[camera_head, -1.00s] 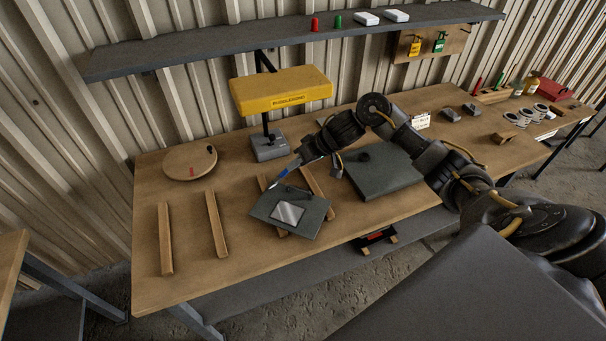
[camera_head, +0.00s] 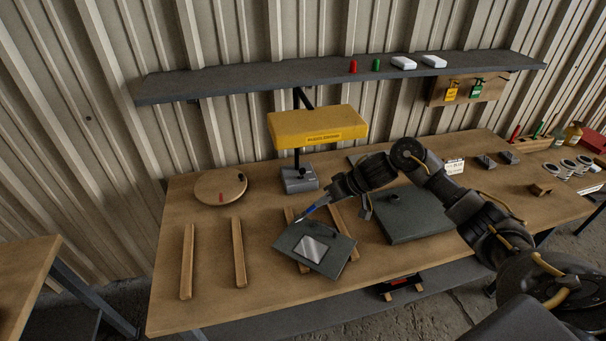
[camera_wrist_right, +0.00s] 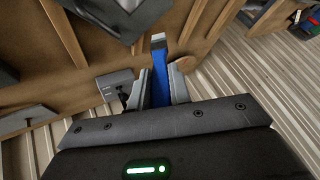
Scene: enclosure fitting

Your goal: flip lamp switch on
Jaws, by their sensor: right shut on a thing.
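The lamp has a wide yellow head (camera_head: 318,127) on a black post above a grey base box (camera_head: 299,180), at the back of the bench. A small dark knob, perhaps the switch, shows on the base; its position cannot be read. The base also shows in the right wrist view (camera_wrist_right: 115,85). My right gripper (camera_head: 325,203) is shut on a slim blue tool (camera_wrist_right: 159,82), in front of the base and apart from it. The tool slants down over a grey panel with a pale window (camera_head: 331,266). My left gripper is not in view.
A round wooden disc (camera_head: 212,192) lies left of the lamp. Wooden strips (camera_head: 238,252) lie in front. A dark grey enclosure box (camera_head: 425,222) sits right, below my right arm. A grey shelf (camera_head: 230,88) runs above the lamp.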

